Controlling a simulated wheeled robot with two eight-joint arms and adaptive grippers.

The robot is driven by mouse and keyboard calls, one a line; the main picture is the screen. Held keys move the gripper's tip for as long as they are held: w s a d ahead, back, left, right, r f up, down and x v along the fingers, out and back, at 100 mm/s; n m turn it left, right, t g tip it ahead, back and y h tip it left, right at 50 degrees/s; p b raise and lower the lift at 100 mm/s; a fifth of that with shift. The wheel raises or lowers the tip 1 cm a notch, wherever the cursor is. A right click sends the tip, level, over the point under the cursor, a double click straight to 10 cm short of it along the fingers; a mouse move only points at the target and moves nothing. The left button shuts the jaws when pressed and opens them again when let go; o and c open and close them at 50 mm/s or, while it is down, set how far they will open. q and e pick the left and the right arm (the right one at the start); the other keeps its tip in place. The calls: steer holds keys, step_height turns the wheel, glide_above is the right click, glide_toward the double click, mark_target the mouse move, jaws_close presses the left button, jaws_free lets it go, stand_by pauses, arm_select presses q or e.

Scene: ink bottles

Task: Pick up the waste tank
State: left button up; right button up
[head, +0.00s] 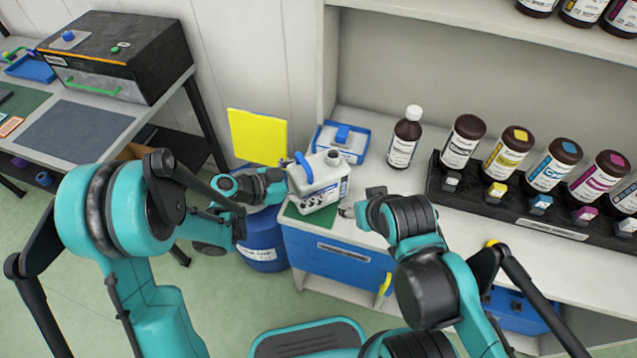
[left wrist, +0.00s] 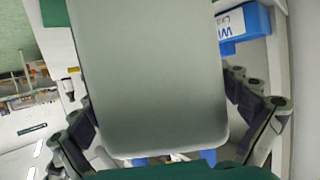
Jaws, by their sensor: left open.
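The waste tank (head: 325,183) is a white jug with a blue handle and a printed label. It stands upright on a green mat (head: 304,217) at the left end of the white counter. My left gripper (head: 283,184) is open at the tank's left side, its fingertips partly hidden. In the left wrist view, a large plain pale surface, apparently the tank's side (left wrist: 150,75), fills the middle between the spread fingers (left wrist: 172,128). I cannot tell whether they touch it. My right gripper (head: 359,203) is beside the tank's right side, apart from it; its opening is unclear.
A blue tray (head: 356,152) lies behind the tank. A yellow panel (head: 257,137) and a blue drum (head: 262,243) are at the left.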

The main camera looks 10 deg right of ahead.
arm_select(q)
steer(key=shift+c, duration=0.3)
steer(key=c, duration=1.5)
steer(key=shift+d+r, duration=0.1)
steer(key=shift+c, duration=1)
